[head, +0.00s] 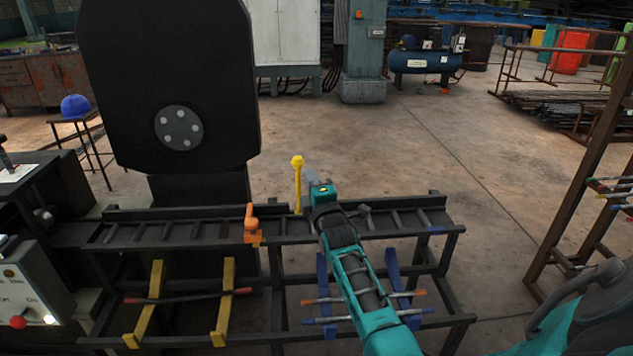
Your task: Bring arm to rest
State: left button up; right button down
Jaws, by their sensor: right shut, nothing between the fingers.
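My right arm (365,285), teal and dark grey, reaches up from the bottom over the black roller rack (190,232). Its gripper (313,174) is at the far end, just right of an upright yellow lever with a round knob (297,163). The fingers are small and partly hidden by the wrist; they look shut with nothing held. I cannot tell whether they touch the lever. My left gripper is not in view.
An orange stop (251,225) stands on the rack. Below, yellow supports (222,300) carry a red-ended rod, and blue supports (393,272) carry rods. A large black machine (170,60) stands behind. A control box (28,297) is left, a rusty rack (590,180) right.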

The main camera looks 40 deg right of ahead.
jog(key=shift+s+a+r, duration=0.1)
jog(key=shift+s+a, duration=0.1)
jog(key=shift+s, duration=0.35)
jog(key=shift+s+a+r, duration=0.1)
jog(key=shift+s+a, duration=0.1)
jog(key=shift+s, duration=0.4)
jog(key=shift+s+a+r, duration=0.1)
jog(key=shift+s+a, duration=0.1)
jog(key=shift+s, duration=0.35)
jog(key=s+a+f+m+g+y, duration=0.4)
jog(key=s+a+f+m, duration=0.2)
jog(key=s+a+f, duration=0.4)
jog(key=s+a+f+m+g+y, duration=0.3)
jog(key=s+a+f, duration=0.7)
jog(key=s, duration=0.7)
jog(key=a+m+y, duration=0.2)
jog(key=shift+a+f+m+g, duration=0.2)
jog(key=shift+f+m+g, duration=0.15)
jog(key=shift+m+g, duration=0.05)
